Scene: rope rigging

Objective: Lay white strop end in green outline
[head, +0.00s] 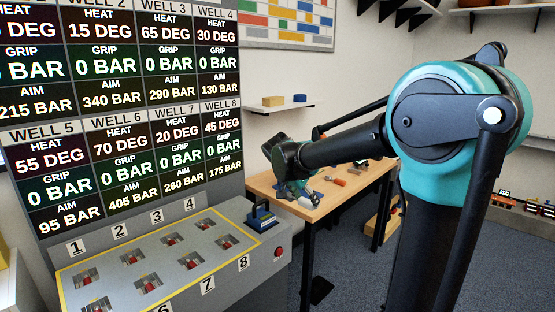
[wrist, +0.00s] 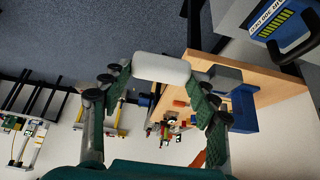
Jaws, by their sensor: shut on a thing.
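My gripper (wrist: 162,75) is shut on a white rounded piece (wrist: 162,67), which spans between its two green fingertips in the wrist view. I cannot tell for sure that this is the white strop end; no rope or strap shows running from it. In the head view my gripper (head: 299,194) hangs at the end of the arm, by the near left end of the wooden table (head: 345,196). Its fingers are small and partly hidden there. I cannot make out a green outline in either view.
A grey console (head: 230,262) with numbered wells and a display board (head: 120,100) stands at the left. A blue-topped device (head: 262,218) sits at its back right corner. Small items (head: 340,182) lie on the table.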

